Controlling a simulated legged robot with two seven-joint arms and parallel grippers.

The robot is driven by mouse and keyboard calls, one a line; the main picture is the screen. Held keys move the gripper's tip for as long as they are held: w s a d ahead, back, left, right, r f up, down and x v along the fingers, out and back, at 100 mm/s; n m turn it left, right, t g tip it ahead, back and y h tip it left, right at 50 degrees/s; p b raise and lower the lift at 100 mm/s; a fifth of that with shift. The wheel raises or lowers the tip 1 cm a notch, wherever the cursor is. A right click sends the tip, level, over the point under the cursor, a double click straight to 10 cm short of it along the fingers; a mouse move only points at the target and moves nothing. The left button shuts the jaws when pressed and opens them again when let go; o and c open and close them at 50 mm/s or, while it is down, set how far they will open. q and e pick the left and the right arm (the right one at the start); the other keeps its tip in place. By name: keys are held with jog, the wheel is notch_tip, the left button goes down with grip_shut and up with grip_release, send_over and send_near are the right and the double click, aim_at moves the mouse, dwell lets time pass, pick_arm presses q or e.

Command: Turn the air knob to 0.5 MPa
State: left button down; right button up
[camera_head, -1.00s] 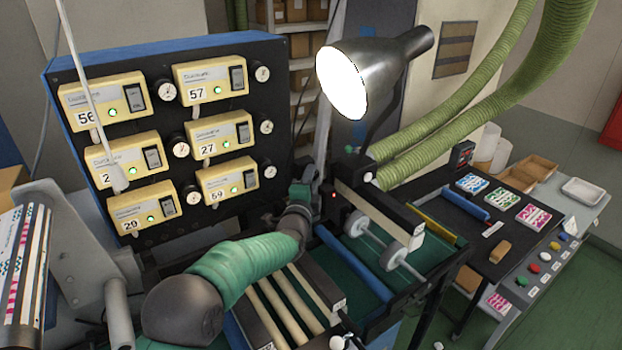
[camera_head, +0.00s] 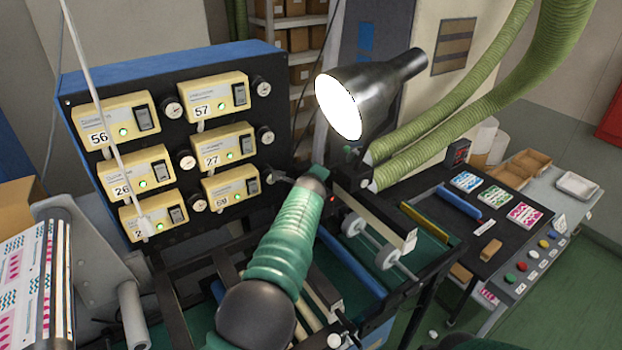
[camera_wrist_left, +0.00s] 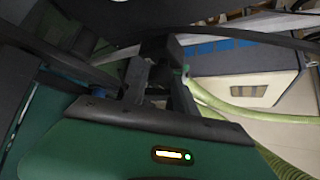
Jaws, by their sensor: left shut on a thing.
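A black panel (camera_head: 230,135) carries several numbered cream control units with switches, and small round gauges beside them. The gauge's needle is too small to read. My right gripper is not in view.
A lit lamp (camera_head: 372,90) hangs just right of my left arm. Thick green hoses (camera_head: 440,130) run behind it. Rollers (camera_head: 350,262) and machine rails lie below. A printed roll (camera_head: 35,280) stands at far left.

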pick_arm(q)
jog(key=shift+d+m+g+y, duration=0.1)
jog(key=shift+m+g+y, duration=0.4)
jog(key=shift+g, duration=0.1)
dwell(0.3)
jog(key=c, duration=1.3)
grip_release()
jog(key=o, duration=0.3)
jog(key=shift+w+d, duration=0.1)
jog(key=shift+w, duration=0.05)
